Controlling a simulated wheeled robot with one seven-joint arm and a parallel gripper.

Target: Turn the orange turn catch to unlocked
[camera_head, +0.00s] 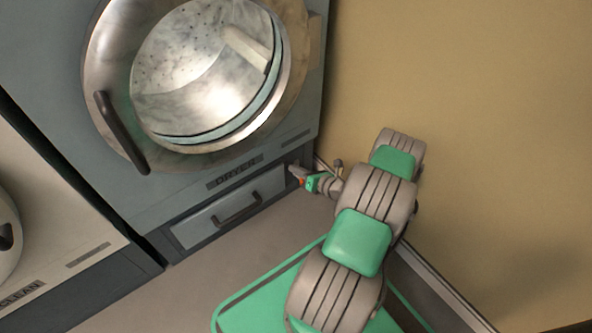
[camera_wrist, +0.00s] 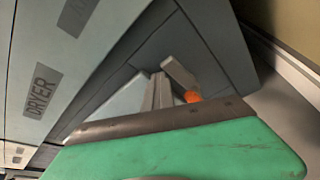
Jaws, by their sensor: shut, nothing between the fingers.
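The orange turn catch (camera_wrist: 192,96) shows as a small orange piece beside my gripper's fingers in the wrist view, low on the dryer's front near its right edge. It shows as a tiny orange spot (camera_head: 302,181) in the head view. My gripper (camera_head: 292,170) is shut and empty, with its fingers close to the dryer's lower panel. In the wrist view the grey fingers (camera_wrist: 163,72) stand right next to the catch and partly cover it. I cannot tell whether they touch it or which way the catch is turned.
The dryer (camera_head: 230,173) has a round door with a dark handle (camera_head: 121,132) above and a drawer with a handle (camera_head: 238,208) to the left of my gripper. A tan wall (camera_head: 460,120) stands close on the right. Another machine (camera_head: 60,235) stands at the left.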

